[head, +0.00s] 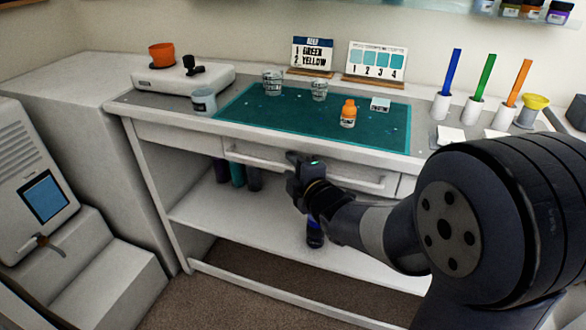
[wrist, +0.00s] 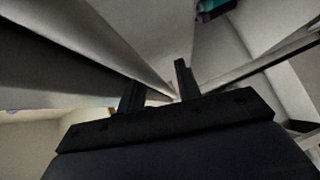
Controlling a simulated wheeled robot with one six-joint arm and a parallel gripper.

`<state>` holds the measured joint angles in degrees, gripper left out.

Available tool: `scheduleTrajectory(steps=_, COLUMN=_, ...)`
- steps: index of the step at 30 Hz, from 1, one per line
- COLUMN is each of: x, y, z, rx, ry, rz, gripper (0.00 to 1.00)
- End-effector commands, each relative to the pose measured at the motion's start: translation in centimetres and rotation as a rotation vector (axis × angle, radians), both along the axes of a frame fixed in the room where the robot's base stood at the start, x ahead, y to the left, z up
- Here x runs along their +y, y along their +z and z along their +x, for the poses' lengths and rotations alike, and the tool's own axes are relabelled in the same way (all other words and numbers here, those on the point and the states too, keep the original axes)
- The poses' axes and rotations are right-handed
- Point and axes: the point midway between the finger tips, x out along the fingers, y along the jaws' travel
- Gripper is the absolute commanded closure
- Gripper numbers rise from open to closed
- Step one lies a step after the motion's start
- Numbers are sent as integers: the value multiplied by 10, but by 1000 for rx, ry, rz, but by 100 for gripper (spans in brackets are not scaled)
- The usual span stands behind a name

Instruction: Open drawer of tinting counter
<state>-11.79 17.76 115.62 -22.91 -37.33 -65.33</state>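The tinting counter (head: 122,109) is a white bench with drawers under its top. The wide middle drawer (head: 240,145) has a long white bar handle (head: 368,183) and looks closed. My gripper (head: 298,163) is in front of this drawer, at about the middle of the handle, and hides part of it. In the wrist view the two dark fingers of my gripper (wrist: 157,92) stand apart, with a pale edge running down to the gap between them. I cannot tell whether they touch the handle.
On top are a teal mat (head: 245,112), an orange bottle (head: 348,114), clear cups (head: 272,83) and a white scale (head: 180,78) with an orange cup. Dark bottles (head: 237,174) stand on the shelf below. A machine with a blue screen (head: 45,196) is at left.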

Motion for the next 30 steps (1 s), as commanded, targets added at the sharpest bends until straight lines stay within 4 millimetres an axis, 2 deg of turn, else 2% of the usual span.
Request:
scheduleTrajectory(steps=5, x=0, y=0, z=0, rx=0, ry=0, rz=0, gripper=68)
scheduleTrajectory(steps=17, x=0, y=0, z=0, rx=0, ry=0, rz=0, gripper=100)
scheduleTrajectory(steps=30, x=0, y=0, z=0, rx=0, ry=0, rz=0, gripper=100)
